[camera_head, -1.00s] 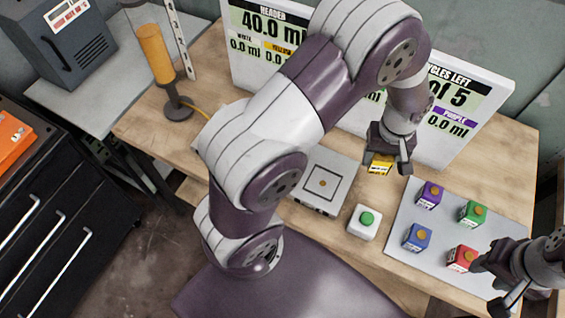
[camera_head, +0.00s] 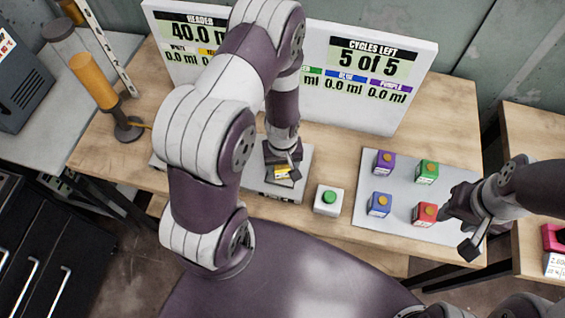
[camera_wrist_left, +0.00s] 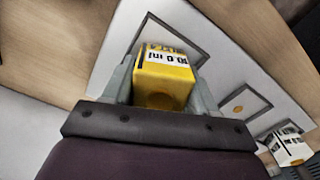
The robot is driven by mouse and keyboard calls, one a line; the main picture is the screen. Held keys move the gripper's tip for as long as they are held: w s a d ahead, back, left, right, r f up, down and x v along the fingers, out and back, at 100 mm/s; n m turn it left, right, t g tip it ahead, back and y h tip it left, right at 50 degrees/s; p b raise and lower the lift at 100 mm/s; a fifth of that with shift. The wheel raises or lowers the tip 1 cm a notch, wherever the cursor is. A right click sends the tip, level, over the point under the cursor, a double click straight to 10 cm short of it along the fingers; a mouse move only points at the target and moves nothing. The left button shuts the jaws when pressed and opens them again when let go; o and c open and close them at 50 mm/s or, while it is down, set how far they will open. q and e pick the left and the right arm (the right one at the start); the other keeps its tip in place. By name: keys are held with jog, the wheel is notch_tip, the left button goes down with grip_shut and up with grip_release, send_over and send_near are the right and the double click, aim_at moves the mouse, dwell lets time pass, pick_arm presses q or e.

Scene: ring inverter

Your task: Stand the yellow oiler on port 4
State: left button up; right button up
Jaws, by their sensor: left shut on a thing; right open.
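The yellow oiler (camera_head: 281,171) is a small yellow block with a white label. My left gripper (camera_head: 283,174) is shut on it, above the light grey plate (camera_head: 292,190) on the bench. In the left wrist view the oiler (camera_wrist_left: 165,78) sits between the two fingers. It overlaps a dark square outline (camera_wrist_left: 198,52) on the plate; I cannot tell whether it touches the plate. A second square outline (camera_wrist_left: 240,103) with an orange dot lies to its right. No port number is readable. My right gripper (camera_head: 460,222) is open and empty, beside the red block (camera_head: 424,215).
A white box with a green button (camera_head: 329,199) stands right of the plate. Purple (camera_head: 384,162), green (camera_head: 426,172) and blue (camera_head: 379,205) blocks stand on a grey mat (camera_head: 400,190). A display board (camera_head: 370,115) stands behind. An orange cylinder on a stand (camera_head: 94,82) is at left.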

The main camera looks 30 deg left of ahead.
aim_at(284, 168)
pick_arm(q)
jog(key=shift+f, duration=0.1)
jog(key=o, duration=1.1)
notch_tip(284, 168, up, 12)
jog(key=shift+r+b, duration=0.1)
jog(key=shift+b, duration=0.35)
jog(key=s+d+r+m+t, duration=0.1)
jog(key=s+d+r+m, duration=0.1)
jog(key=s+r+m, duration=0.2)
jog(key=shift+s+d+r+m, duration=0.15)
jog(key=shift+d+r+m, duration=0.1)
jog(key=shift+r+m, duration=1.6)
